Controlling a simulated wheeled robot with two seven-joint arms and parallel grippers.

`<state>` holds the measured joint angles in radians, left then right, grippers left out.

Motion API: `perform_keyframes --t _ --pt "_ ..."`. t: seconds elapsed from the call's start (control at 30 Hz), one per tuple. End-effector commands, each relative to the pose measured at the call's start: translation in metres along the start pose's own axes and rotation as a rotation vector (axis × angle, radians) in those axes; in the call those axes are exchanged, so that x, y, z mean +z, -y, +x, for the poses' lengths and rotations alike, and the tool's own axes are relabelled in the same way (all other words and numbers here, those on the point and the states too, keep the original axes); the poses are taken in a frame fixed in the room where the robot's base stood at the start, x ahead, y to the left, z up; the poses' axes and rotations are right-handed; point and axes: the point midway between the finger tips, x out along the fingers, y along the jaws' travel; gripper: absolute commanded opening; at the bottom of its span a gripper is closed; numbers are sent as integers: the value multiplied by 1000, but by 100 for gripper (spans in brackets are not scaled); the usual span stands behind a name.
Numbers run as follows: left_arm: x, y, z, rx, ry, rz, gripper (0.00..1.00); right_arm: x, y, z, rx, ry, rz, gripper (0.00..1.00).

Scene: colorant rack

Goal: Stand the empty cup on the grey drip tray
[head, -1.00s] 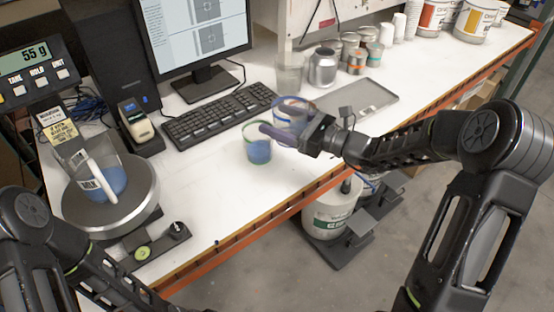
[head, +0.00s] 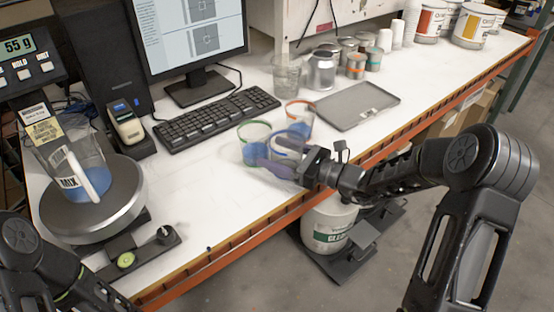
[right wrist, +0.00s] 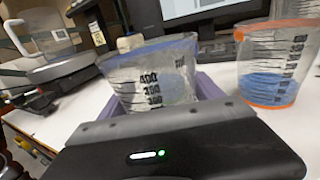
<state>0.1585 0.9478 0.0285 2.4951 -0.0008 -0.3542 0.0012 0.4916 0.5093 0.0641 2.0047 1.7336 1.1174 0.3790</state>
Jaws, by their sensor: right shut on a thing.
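My right gripper (head: 274,157) has purple fingers shut on a clear cup with a blue rim (head: 293,141), near the front of the bench. In the right wrist view the blue-rimmed cup (right wrist: 152,80) stands between the fingers, and no liquid shows in its visible part; its bottom is hidden by the gripper. The grey drip tray (head: 358,106) lies flat and bare, to the right of and behind the held cup. My left arm shows at the lower left, but its gripper is out of frame.
A green-rimmed cup (head: 253,135) with blue liquid stands beside the held cup. An orange-rimmed cup (head: 301,112), also with blue liquid, stands behind it. A clear beaker (head: 287,73) and metal cans (head: 322,70) stand behind the tray. A jug (head: 85,165) sits on the scale.

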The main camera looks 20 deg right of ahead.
Motion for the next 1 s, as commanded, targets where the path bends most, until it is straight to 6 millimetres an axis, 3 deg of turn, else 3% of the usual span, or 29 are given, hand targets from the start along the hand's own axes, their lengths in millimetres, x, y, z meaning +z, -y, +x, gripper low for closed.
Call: perform_keyframes --t 0.43,0.47,0.73,1.0 --pt "-1 2 7 1 -2 1 36 -9 0 0 0 1 -2 33" --pt "-1 2 6 1 -2 1 36 -9 0 0 0 1 -2 75" --pt "-1 2 5 1 -2 1 36 -8 0 0 0 1 -2 96" --pt "-1 1 4 1 -2 1 36 -6 0 0 0 1 -2 96"
